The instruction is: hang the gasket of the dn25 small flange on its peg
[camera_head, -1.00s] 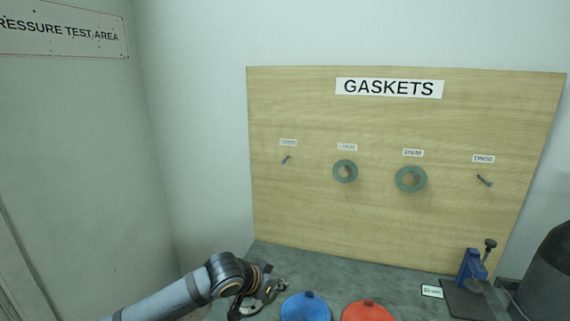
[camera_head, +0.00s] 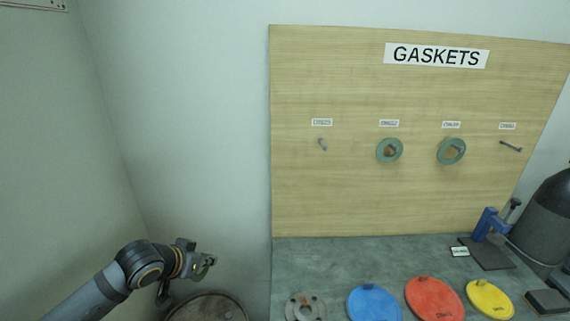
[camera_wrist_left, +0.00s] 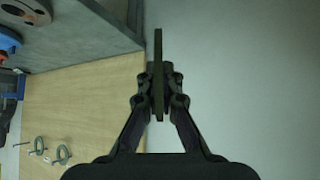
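My left gripper (camera_head: 205,265) is at the lower left in the head view, left of the board and below peg height. In the left wrist view, its fingers (camera_wrist_left: 158,88) are shut on a thin dark green gasket (camera_wrist_left: 158,48), seen edge-on. The DN25 peg (camera_head: 322,144) is the leftmost one on the gasket board and is bare. Its small label (camera_head: 322,122) is blurred. The gripper is well apart from the peg. My right gripper is not in view.
The wooden board (camera_head: 300,200) carries two hung green gaskets (camera_head: 390,151) (camera_head: 451,151) and a bare peg (camera_head: 511,146) at right. On the bench are a grey flange (camera_head: 305,306), blue (camera_head: 374,302), red (camera_head: 434,298) and yellow (camera_head: 489,299) discs, and a blue clamp stand (camera_head: 487,225).

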